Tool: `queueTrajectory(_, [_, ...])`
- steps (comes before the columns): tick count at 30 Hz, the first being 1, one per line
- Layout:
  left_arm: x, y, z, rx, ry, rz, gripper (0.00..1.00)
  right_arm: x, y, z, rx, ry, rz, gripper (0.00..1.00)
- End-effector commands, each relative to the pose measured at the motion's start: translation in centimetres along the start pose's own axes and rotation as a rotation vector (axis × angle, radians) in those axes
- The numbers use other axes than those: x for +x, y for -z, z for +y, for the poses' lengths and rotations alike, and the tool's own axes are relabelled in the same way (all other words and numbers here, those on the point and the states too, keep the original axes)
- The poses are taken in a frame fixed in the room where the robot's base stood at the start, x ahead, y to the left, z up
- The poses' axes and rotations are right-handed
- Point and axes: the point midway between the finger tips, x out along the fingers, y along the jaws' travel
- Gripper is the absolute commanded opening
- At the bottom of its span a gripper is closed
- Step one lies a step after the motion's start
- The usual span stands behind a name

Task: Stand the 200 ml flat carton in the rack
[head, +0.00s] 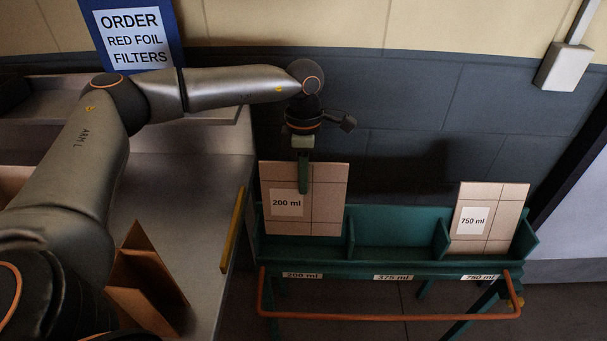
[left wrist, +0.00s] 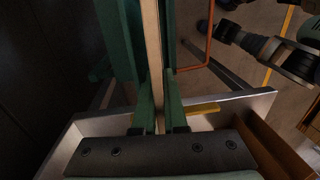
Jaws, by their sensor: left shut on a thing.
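The 200 ml flat carton (head: 325,205) is a tan upright panel with a white label, at the left compartment of the green rack (head: 395,268). That compartment's front label reads 200 ml. My left gripper (head: 303,178) points down from above and is shut on the carton's top part. In the left wrist view the carton (left wrist: 152,45) shows edge-on between the green fingers (left wrist: 160,112). I cannot tell whether its lower edge rests on the rack's floor. Part of my right arm seems to show at the right of the left wrist view; its jaws are unclear.
A 750 ml flat carton (head: 490,215) stands in the rack's right compartment. The middle compartment, labelled 375 ml, is empty. An orange rail (head: 390,317) runs along the rack's front. A grey counter (head: 205,190) with an open tan box (head: 145,275) lies left of the rack.

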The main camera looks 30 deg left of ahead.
Motion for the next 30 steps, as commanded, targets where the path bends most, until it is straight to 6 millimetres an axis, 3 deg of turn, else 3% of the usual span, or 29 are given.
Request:
queueTrajectory(18, [6.3,0.0,0.7,0.000,0.001,-0.001,0.00,2.7,-3.0,0.2,0.000,0.001,-0.001,0.44])
queueTrajectory(30, [7.6,0.0,0.8,0.000,-0.001,-0.001,0.00,3.2,-3.5,0.0,0.000,0.005,-0.006,0.44])
